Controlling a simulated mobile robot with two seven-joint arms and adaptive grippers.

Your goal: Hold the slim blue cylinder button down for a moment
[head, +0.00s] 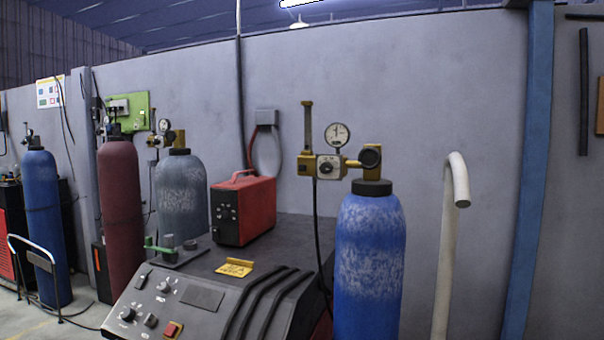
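I cannot make out a small slim blue cylinder button in the head view. The blue cylindrical things I see are gas bottles: a large scuffed blue one (368,265) at the right of centre and a narrower-looking blue one (48,225) at the far left. Neither of my grippers is in view.
A red box unit (243,210) and a small plate with a green clamp (160,248) sit on the console top. A maroon bottle (120,215) and a grey bottle (181,195) stand behind. A pale bent pipe (447,250) and a blue post (530,170) stand right.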

